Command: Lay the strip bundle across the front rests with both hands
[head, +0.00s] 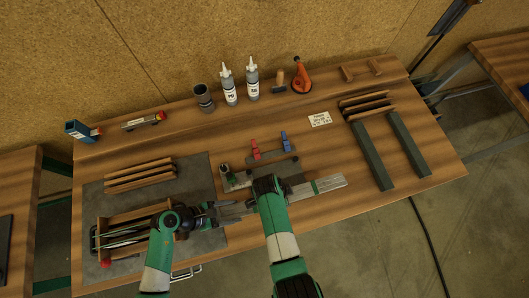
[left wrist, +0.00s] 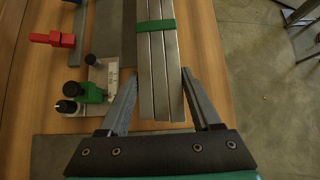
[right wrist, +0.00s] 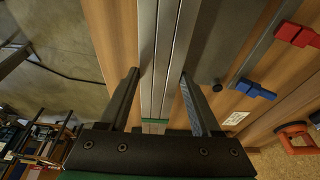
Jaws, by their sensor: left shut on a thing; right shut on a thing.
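The strip bundle (head: 330,184) is several flat silvery strips held by a green band, and it lies left to right along the table's front. My left gripper (head: 243,206) points right and is shut on the bundle near its left end; the bundle (left wrist: 152,75) shows between its fingers (left wrist: 160,82). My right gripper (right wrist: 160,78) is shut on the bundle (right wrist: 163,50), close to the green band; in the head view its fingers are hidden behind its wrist. Two dark grey bars (head: 371,155) (head: 408,143) stand at the right; I cannot tell whether they are the front rests.
A wooden rack (head: 103,232) stands on the grey mat (head: 92,200). Bottles (head: 228,87) stand at the back.

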